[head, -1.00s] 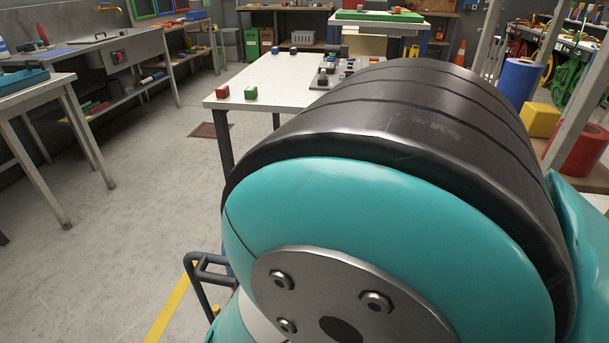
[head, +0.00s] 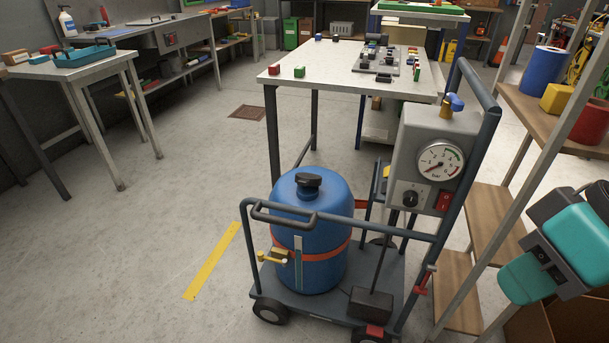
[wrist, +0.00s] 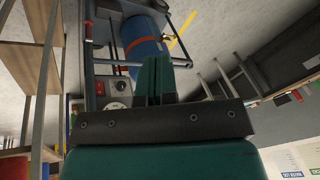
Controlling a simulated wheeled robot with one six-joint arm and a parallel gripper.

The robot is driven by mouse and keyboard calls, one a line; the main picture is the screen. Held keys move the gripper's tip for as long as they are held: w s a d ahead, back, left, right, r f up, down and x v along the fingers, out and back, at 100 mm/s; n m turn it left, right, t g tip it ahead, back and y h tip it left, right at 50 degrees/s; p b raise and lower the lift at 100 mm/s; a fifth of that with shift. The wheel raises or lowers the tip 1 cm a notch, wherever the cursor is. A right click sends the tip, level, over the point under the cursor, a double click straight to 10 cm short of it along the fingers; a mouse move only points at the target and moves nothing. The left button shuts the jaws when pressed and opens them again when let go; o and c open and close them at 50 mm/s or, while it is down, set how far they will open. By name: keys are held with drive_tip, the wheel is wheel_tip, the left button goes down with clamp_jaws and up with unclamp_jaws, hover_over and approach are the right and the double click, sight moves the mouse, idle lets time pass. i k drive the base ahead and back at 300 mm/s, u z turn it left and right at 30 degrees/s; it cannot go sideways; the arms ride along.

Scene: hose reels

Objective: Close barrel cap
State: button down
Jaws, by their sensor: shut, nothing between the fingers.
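The blue barrel (head: 318,243) stands upright on a dark wheeled cart (head: 330,305), with an orange strap around it. Its black cap (head: 309,183) sits on top of the barrel; I cannot tell how tightly it is seated. My gripper (wrist: 158,62) shows in the wrist view with its teal fingers together and empty. The barrel also shows in the wrist view (wrist: 143,45), beyond the fingertips and apart from them. The cap cannot be made out there. Part of my arm is at the right edge of the head view, well away from the barrel.
The cart has a looped handrail (head: 284,217) close around the barrel, a brass tap (head: 272,257) and a gauge panel (head: 437,165) to the right. A white table (head: 330,75) stands behind. A shelf rack (head: 490,220) is at right. Floor to the left is clear.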

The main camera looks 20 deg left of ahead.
sight(304, 179)
drive_tip(key=u, duration=1.4)
drive_tip(key=i, duration=1)
drive_tip(key=z, duration=1.35)
